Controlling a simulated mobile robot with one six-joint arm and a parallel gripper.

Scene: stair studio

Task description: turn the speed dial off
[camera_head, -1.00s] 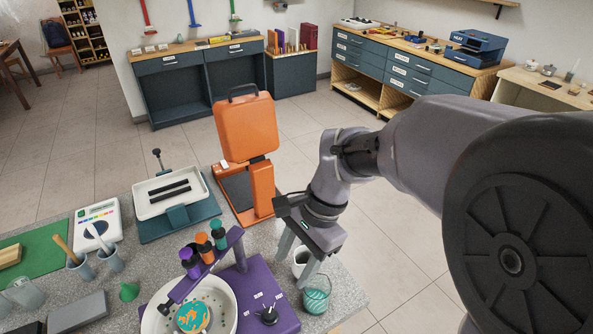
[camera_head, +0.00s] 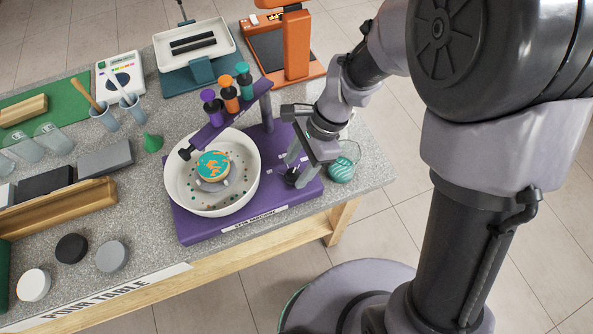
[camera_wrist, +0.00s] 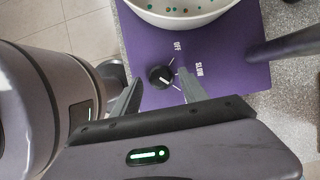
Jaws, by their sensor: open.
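The speed dial is a black round knob on the front right of the purple spin machine base (camera_head: 188,222). In the wrist view the dial (camera_wrist: 161,77) has a light pointer line, with white tick lines and the words OFF and SLOW beside it. I cannot tell which mark the pointer meets. In the head view the dial (camera_head: 290,179) is partly hidden by my gripper. My gripper (camera_head: 295,172) points down over it, open. In the wrist view the fingertips of my gripper (camera_wrist: 160,82) show on either side of the dial; contact is not clear.
The white bowl (camera_head: 250,187) with a colourful round piece stands left of my gripper. A purple arm (camera_head: 228,118) with several coloured bottles reaches over it. A glass of teal liquid (camera_head: 343,165) stands close on the right. The table's front edge lies just beyond the base.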

